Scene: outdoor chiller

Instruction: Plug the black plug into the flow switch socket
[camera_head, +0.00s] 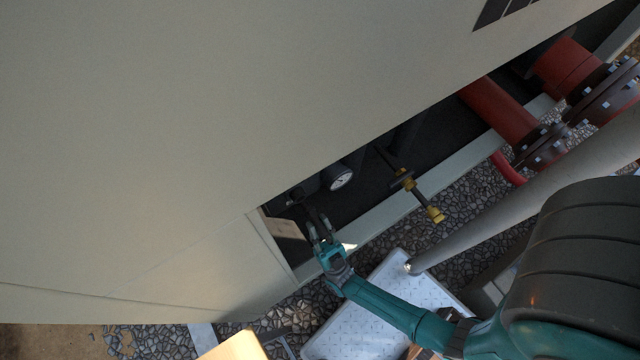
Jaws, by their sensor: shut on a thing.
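My gripper (319,226), at the end of my teal arm, reaches into the dark opening at the lower edge of the big beige chiller housing (200,130). Its fingers are closed on a small dark thing, which I take to be the black plug (317,213); its outline blends into the dark background. A dark fitting (299,196) lies just up and left of the fingertips, possibly the flow switch. Its socket cannot be made out. I cannot tell whether the plug touches it.
A round white-faced gauge (341,177) sits right of the gripper inside the opening. A yellow-handled valve (406,183) sticks out farther right. Red flanged pipes (505,110) and a thick grey pipe (520,195) lie at right. A light frame rail (385,222) borders the opening.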

